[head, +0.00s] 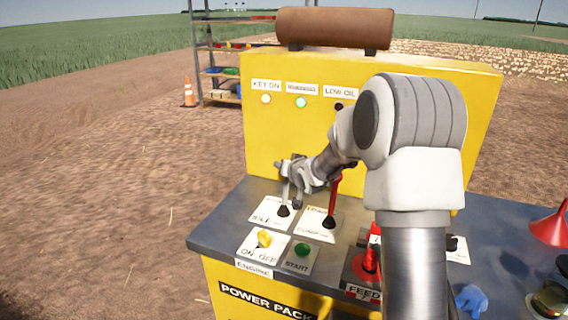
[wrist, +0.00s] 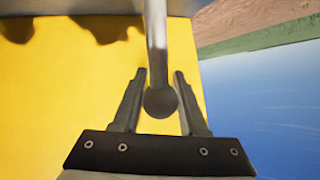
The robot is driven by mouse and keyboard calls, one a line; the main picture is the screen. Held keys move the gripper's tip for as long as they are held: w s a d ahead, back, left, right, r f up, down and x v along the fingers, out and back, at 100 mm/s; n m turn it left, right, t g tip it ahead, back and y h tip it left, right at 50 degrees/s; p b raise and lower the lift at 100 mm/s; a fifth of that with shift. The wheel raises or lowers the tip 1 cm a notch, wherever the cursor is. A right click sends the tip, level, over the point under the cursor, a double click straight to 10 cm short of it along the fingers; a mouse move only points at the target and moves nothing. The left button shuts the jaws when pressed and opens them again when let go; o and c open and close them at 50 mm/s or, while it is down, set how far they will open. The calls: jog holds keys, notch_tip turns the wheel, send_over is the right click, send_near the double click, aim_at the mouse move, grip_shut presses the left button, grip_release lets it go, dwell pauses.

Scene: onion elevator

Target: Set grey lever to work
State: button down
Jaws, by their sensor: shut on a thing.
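The grey lever (head: 285,194) rises from a black boot on a white plate (head: 267,219) on the console's left side. The plate's lettering is partly hidden; one word looks like "IDLE". My gripper (head: 290,181) is at the lever's upper part, to the left of the red lever (head: 334,190). In the wrist view, the grey lever's shaft and round knob (wrist: 160,102) lie between the two fingers of my gripper (wrist: 160,72), which is shut on it. The exact contact is hard to see.
The red lever stands close to my gripper's right. A yellow engine switch (head: 264,238) and a green start button (head: 302,249) sit in front. The yellow panel (head: 270,150) rises behind; its green lamp (head: 301,102) looks lit. A blue object (head: 471,300) lies at right.

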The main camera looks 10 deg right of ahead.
jog(key=shift+f, duration=0.35)
jog(key=shift+c, duration=2.3)
grip_release()
jog(key=shift+w, duration=0.1)
jog(key=shift+d+r, duration=0.1)
jog(key=shift+r, duration=0.05)
jog(key=p+v, duration=0.3)
jog(key=v, duration=1.4)
jog(key=shift+s, duration=0.25)
